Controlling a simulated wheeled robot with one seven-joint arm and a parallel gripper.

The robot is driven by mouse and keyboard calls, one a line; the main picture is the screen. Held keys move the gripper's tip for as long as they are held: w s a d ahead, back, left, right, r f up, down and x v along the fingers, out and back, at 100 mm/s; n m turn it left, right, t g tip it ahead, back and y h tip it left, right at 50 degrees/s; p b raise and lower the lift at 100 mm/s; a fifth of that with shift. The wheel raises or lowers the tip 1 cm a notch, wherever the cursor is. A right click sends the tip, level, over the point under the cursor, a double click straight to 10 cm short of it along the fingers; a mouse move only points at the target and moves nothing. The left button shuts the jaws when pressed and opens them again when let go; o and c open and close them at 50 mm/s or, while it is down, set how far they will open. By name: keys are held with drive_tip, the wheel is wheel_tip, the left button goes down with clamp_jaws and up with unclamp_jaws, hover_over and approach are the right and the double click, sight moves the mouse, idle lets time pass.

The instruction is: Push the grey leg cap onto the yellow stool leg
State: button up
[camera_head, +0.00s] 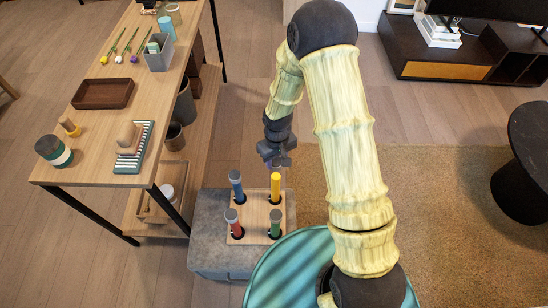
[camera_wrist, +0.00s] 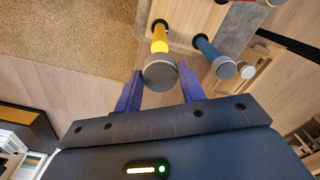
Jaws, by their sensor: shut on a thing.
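The yellow stool leg (camera_head: 276,188) stands upright in a wooden board (camera_head: 256,212); its top looks bare in the head view. In the wrist view the yellow leg (camera_wrist: 160,40) runs up to the grey leg cap (camera_wrist: 160,74). The cap sits between the two purple fingers of my gripper (camera_wrist: 160,88), which is shut on it. In the head view my gripper (camera_head: 271,161) is just above and slightly left of the yellow leg's top, and the cap is hard to make out. I cannot tell whether cap and leg touch.
The blue leg (camera_head: 236,188), red leg (camera_head: 234,226) and green leg (camera_head: 275,226) stand in the same board, each with a grey top. The board rests on a grey ottoman (camera_head: 210,240). A wooden table (camera_head: 100,170) is at left; a teal round surface (camera_head: 290,275) is in front.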

drive_tip(key=b, duration=0.3)
hover_over(276, 177)
drive_tip(key=shift+w+f, duration=0.15)
drive_tip(key=shift+f, duration=2)
drive_tip(key=shift+d+f+m+b, duration=0.1)
drive_tip(key=shift+f+m+b, duration=0.2)
drive_tip(key=shift+f, duration=0.1)
drive_tip(key=shift+a+f+b, duration=0.2)
drive_tip(key=shift+f+b, duration=0.2)
drive_tip(key=shift+f, duration=0.35)
drive_tip(key=shift+s, duration=0.2)
drive_tip(key=shift+w+d, duration=0.15)
drive_tip(key=shift+f+b, duration=0.7)
drive_tip(key=shift+f, duration=0.65)
drive_tip(key=o, duration=1)
drive_tip(key=shift+r, duration=0.1)
